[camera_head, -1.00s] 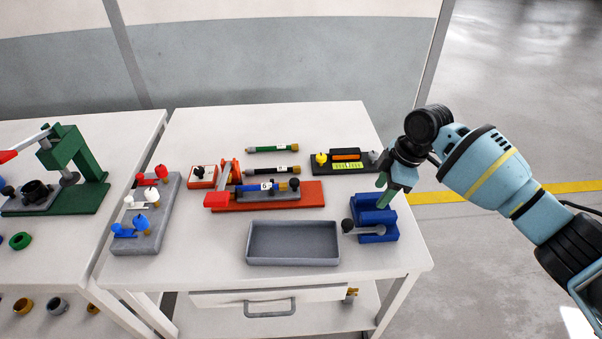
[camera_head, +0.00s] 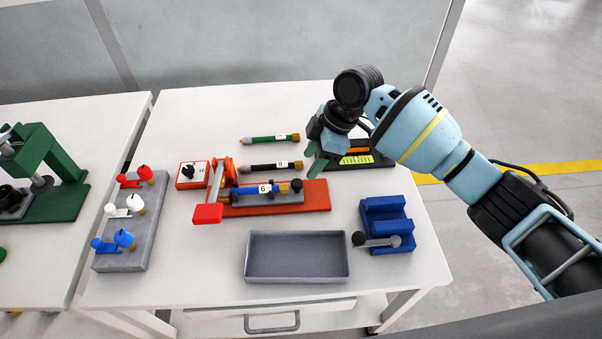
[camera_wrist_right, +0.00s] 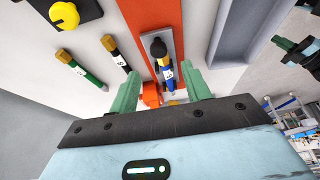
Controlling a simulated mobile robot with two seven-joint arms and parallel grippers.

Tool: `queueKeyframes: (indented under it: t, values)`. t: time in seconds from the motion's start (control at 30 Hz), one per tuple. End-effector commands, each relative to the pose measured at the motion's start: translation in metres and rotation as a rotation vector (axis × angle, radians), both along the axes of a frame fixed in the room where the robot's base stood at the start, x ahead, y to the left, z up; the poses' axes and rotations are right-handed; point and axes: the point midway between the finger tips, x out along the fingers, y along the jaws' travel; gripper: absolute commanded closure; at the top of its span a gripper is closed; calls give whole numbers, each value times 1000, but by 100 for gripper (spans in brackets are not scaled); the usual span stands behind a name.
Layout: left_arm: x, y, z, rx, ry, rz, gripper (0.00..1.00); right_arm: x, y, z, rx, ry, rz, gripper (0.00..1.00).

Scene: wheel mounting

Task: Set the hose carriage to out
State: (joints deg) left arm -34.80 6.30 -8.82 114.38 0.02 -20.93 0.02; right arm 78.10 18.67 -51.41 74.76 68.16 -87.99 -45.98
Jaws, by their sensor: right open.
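The hose fixture has an orange-red base (camera_head: 316,196) with a grey carriage (camera_head: 285,197) on it. A blue hose (camera_head: 248,190) labelled 6 with a brass end lies along the carriage, and a black knob (camera_head: 296,185) stands at the carriage's right end. An orange lever with a red handle (camera_head: 208,213) is at the left end. My right gripper (camera_head: 314,157) is open and empty, above and behind the fixture's right part. In the right wrist view, the black knob (camera_wrist_right: 158,47) and blue hose (camera_wrist_right: 167,73) lie beyond the gap between the fingers. My left gripper is out of view.
A green hose (camera_head: 270,138) and a black hose (camera_head: 270,167) lie behind the fixture. A grey tray (camera_head: 297,278) and a blue clamp block (camera_head: 384,208) are in front and right. A grey block (camera_head: 120,261) with coloured valves stands left. A black panel (camera_head: 382,182) lies partly behind my gripper.

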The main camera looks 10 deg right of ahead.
Motion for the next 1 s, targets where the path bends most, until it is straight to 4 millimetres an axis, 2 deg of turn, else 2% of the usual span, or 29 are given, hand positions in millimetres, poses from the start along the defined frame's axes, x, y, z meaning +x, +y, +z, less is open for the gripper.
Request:
queueKeyframes:
  t: [0.17, 0.4, 0.6, 0.87, 1.0]
  values:
    - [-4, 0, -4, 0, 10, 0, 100, 0, 10, -25, 0, 4, 0, 52]
    - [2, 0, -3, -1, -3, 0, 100, 0, 22, -55, -1, 3, 0, 52]
    - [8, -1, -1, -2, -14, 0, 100, 1, 27, -65, 0, 1, -1, 52]
    - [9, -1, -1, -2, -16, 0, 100, 1, 27, -66, 0, 0, -1, 52]
    - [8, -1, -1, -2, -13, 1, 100, 1, 27, -66, -1, 0, -1, 70]
